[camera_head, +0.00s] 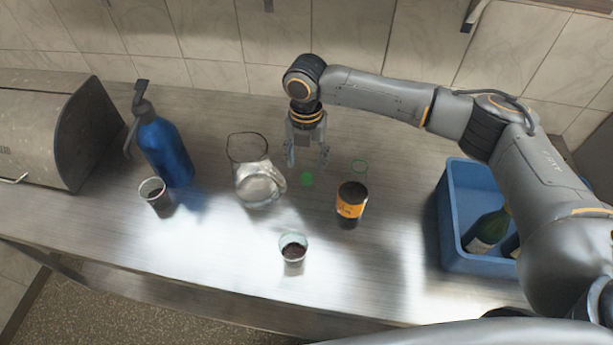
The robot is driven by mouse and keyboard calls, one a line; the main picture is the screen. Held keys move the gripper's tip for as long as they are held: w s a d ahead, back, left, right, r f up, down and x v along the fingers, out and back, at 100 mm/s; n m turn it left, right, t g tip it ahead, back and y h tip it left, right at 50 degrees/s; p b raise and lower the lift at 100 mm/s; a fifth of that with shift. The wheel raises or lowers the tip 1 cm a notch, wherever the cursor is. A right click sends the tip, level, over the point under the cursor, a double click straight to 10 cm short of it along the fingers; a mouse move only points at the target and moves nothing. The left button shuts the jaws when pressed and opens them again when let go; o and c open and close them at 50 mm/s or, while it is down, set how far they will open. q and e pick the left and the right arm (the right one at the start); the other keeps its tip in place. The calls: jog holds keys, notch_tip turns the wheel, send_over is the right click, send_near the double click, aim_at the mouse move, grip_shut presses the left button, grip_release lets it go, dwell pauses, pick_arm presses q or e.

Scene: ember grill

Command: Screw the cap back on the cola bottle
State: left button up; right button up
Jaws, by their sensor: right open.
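The cola bottle (351,203) stands upright on the steel counter, with dark contents and an orange label. A thin green ring (360,166) shows at its top end, and no cap is seen on it. A small round green cap (307,179) appears to lie on the counter to the left of the bottle. My right gripper (307,158) points down with its fingers apart, just behind the cap in the picture. Nothing shows between the fingers. Its exact height above the counter is hard to tell. My left gripper is not in view.
A glass pitcher (259,187) stands close left of the cap. A cup with dark contents (293,250) stands in front, another cup (154,194) by a blue spray bottle (165,150) at left. A blue crate (454,215) holding bottles is at right. The counter's front middle is mostly clear.

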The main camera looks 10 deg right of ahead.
aim_at(307, 177)
jog(key=shift+f, duration=0.25)
notch_tip(307, 177, down, 4)
jog(key=shift+s+r+p, duration=0.1)
jog(key=shift+r+p, duration=0.05)
jog(key=shift+p, duration=0.85)
jog(key=shift+f, duration=0.5)
jog(key=c, duration=0.8)
